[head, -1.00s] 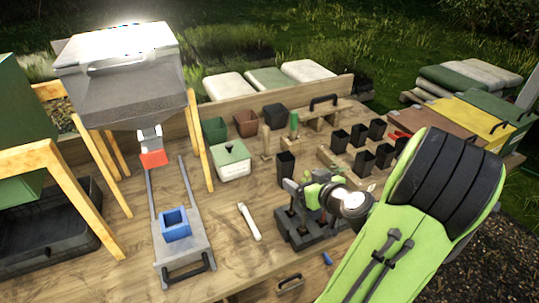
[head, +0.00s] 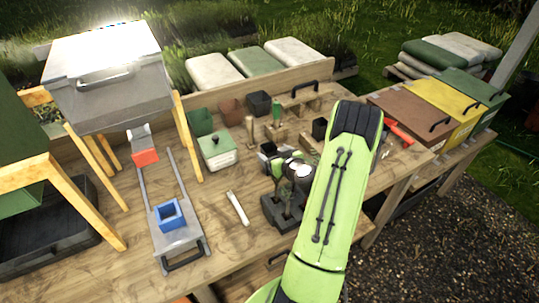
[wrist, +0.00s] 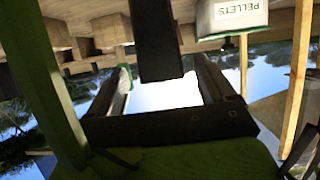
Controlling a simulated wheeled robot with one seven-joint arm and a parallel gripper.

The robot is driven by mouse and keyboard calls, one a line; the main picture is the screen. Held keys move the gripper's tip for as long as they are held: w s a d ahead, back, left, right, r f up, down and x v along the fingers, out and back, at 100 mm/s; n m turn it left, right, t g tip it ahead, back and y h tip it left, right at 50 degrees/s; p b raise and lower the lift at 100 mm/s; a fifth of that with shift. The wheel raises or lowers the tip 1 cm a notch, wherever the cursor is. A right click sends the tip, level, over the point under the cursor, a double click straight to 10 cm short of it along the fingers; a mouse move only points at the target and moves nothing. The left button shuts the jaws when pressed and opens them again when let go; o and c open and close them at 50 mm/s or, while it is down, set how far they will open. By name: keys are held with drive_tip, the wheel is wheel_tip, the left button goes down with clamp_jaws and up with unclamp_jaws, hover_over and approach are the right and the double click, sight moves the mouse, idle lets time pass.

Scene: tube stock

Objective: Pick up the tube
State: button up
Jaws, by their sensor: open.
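A tall black tube (head: 268,149) stands on the bench, partly hidden behind my gripper. In the wrist view the dark tube (wrist: 156,42) shows between the two finger lines, with bare gaps on both sides. My gripper (head: 279,158) is open and close beside the tube, held low over the bench. Its two fingers also show in the wrist view (wrist: 160,82). I cannot tell how deep the tube sits between them. My green arm hides much of the bench to the right.
A pellets tub (head: 217,151) stands just left of the tube. A dark grey block (head: 284,212) with upright tools is in front. A white stick (head: 238,208) lies on bare bench. Wooden blocks and a green-topped tool (head: 276,111) stand behind.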

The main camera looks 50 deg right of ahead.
sight(269, 150)
drive_tip(key=p+x, duration=0.1)
drive_tip(key=x, duration=0.3)
drive_tip(key=shift+a+r, duration=0.1)
drive_tip(key=shift+c, duration=1)
drive_tip(key=c, duration=0.8)
drive_tip(key=shift+c, duration=0.2)
drive_tip(key=shift+r, duration=0.1)
